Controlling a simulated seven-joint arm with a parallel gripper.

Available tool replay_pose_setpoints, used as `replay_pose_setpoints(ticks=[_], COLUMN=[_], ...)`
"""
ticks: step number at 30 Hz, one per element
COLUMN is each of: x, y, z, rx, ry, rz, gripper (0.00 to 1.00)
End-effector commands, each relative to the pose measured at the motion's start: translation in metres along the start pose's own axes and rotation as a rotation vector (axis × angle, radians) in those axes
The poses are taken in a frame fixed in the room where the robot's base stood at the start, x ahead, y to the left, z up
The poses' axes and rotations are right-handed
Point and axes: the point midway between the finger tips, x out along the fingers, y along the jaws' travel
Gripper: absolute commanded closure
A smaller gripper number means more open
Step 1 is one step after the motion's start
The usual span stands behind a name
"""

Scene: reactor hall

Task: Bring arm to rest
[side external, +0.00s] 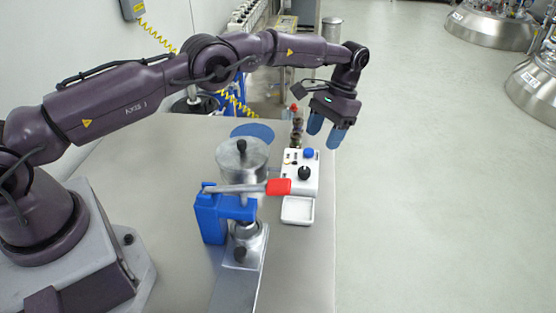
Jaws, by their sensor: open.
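My gripper (325,135) hangs at the end of my outstretched arm, above the far right edge of the table. Its two blue fingers point down and stand apart, with nothing visible between them. A white box (311,175) with a black knob and a blue button sits on the table below and to the left of my gripper. A slim upright item with a red top (296,118) stands behind the box, left of my gripper. My gripper appears apart from both.
A steel vessel (233,163) with a black-knobbed lid and a blue clamp (208,218) with a red-tipped lever stand mid-table. A small white tray (298,221) lies in front of the box. The table's right edge (335,260) is close; open floor lies beyond.

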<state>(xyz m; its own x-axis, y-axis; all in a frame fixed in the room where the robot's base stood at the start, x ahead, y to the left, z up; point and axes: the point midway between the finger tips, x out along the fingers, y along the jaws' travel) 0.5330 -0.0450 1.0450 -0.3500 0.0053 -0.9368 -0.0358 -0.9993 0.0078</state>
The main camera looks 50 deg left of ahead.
Motion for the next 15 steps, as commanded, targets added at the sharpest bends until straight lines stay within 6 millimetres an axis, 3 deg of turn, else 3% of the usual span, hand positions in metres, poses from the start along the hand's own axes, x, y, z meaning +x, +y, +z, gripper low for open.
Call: replay_pose_setpoints(ticks=[8, 15], x=[-0.053, -0.096], y=[-0.005, -0.013], z=[0.051, 0.13], rx=[0.014, 0.012], ry=[0.129, 0.271], rz=[-0.003, -0.006], gripper=[0.44, 0.44])
